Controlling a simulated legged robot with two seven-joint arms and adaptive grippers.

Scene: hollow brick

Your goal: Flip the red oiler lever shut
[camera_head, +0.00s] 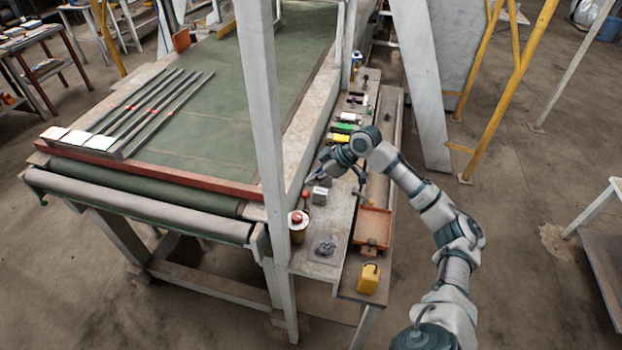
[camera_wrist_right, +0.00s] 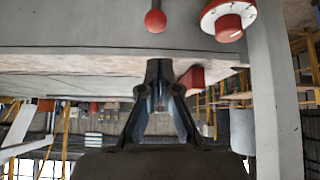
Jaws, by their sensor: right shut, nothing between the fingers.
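My right gripper (camera_head: 316,174) reaches in from the right over the narrow side bench and points toward the table's corner post. Its dark fingers (camera_wrist_right: 160,98) are shut and hold nothing in the right wrist view. A red ball knob on a thin stem (camera_head: 305,194) stands just in front of the gripper; a red ball (camera_wrist_right: 155,20) also shows at the top of the wrist view, apart from the fingers. Nearby is a brown cylinder with a pale top and red knob (camera_head: 297,228). I cannot tell which red part is the oiler lever. My left gripper is out of view.
A small grey block (camera_head: 320,195) stands beside the red ball. An orange tray (camera_head: 373,227) and a yellow container (camera_head: 368,278) are on the bench's near end. A white upright post (camera_head: 262,100) stands left of the gripper. A red knob on a white dial (camera_wrist_right: 229,27) shows in the wrist view.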

